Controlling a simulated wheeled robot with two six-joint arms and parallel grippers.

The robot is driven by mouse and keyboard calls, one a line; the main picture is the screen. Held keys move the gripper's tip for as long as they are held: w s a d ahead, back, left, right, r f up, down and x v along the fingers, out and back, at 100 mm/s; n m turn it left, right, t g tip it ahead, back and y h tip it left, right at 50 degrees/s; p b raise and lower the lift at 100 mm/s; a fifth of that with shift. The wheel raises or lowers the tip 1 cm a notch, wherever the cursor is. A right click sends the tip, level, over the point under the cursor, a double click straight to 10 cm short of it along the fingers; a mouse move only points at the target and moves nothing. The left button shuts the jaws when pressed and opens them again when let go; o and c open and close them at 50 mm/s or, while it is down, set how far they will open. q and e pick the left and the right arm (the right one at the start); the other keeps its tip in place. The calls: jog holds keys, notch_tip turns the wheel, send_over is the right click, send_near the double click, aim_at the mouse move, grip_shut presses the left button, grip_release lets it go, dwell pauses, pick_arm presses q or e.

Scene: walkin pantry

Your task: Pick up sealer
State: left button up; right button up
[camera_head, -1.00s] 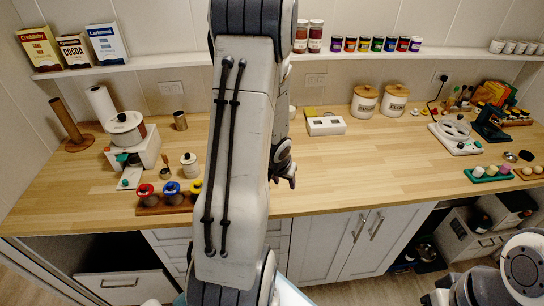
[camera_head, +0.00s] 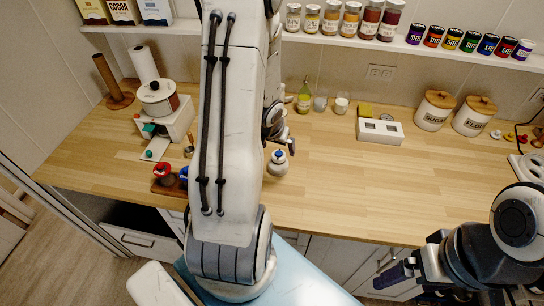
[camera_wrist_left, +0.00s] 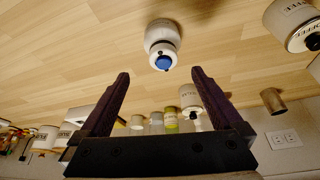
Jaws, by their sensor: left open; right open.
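A small white rounded object with a blue knob (camera_head: 278,163), possibly the sealer, stands on the wooden counter in the head view. It also shows in the left wrist view, as a white body with a blue top (camera_wrist_left: 161,45). My left gripper (camera_head: 280,132) is close by it, partly hidden behind my arm. In the left wrist view its dark fingers (camera_wrist_left: 160,76) are spread wide with nothing between them, and the white object is beyond their tips. My right gripper (camera_head: 400,278) is open and empty at the lower right, in front of the counter.
A rack with red and blue knobbed pieces (camera_head: 163,174) is left of my arm. A white appliance with a pot (camera_head: 160,100) stands behind it. A white box (camera_head: 380,131) and canisters (camera_head: 435,110) are at the back. The counter's right-middle is clear.

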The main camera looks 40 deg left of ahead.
aim_at(278, 155)
pick_arm(q)
jog(key=b+x, duration=0.1)
jog(key=x, duration=0.3)
jog(key=shift+w+a+f, duration=0.1)
jog(key=shift+a+f, duration=0.1)
jog(key=shift+f, duration=0.15)
jog(key=shift+x, duration=2.55)
jog(key=c, duration=1.4)
jog(key=shift+o, duration=0.2)
